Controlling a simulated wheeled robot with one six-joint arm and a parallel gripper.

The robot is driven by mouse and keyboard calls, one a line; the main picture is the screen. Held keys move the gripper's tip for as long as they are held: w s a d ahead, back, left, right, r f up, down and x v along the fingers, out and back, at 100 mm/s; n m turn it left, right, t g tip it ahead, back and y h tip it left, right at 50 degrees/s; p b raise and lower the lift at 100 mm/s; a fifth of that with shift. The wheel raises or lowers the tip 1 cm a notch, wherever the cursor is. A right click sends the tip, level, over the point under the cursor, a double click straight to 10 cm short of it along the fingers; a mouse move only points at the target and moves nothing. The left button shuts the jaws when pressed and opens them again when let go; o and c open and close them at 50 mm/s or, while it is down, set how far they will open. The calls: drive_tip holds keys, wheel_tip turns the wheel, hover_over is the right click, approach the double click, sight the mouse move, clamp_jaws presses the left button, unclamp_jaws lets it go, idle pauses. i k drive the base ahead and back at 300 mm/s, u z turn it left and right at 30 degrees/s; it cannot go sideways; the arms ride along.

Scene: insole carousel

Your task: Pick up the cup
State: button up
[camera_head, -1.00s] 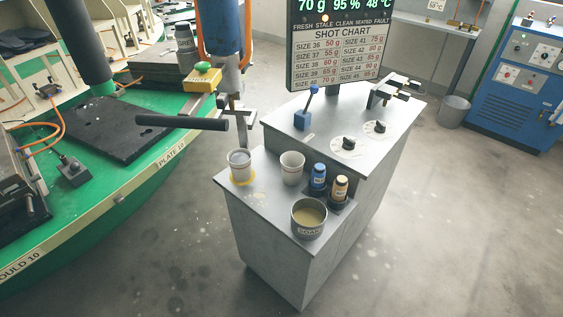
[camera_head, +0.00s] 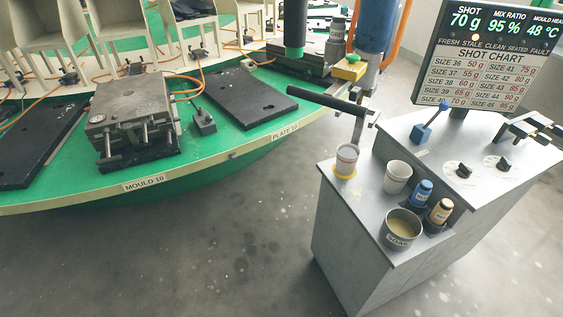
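Two pale cups stand upright on the lower grey top of the console (camera_head: 340,215). The left cup (camera_head: 346,158) stands on a yellow ring (camera_head: 344,176) near the left edge of the top. The other cup (camera_head: 397,178) stands to its right and a little nearer, directly on the grey surface. The frames do not show which of the two is meant. My gripper is not in view.
Near the cups stand a blue bottle (camera_head: 421,193), a tan-capped bottle (camera_head: 440,212) and a grey pot (camera_head: 400,229) of tan liquid. A dark bar (camera_head: 333,105) reaches out above the left cup. A green turntable (camera_head: 220,145) with moulds is left. Floor between is clear.

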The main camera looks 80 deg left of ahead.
sight(347, 154)
drive_tip(key=u, duration=1.8)
drive_tip(key=i, duration=0.95)
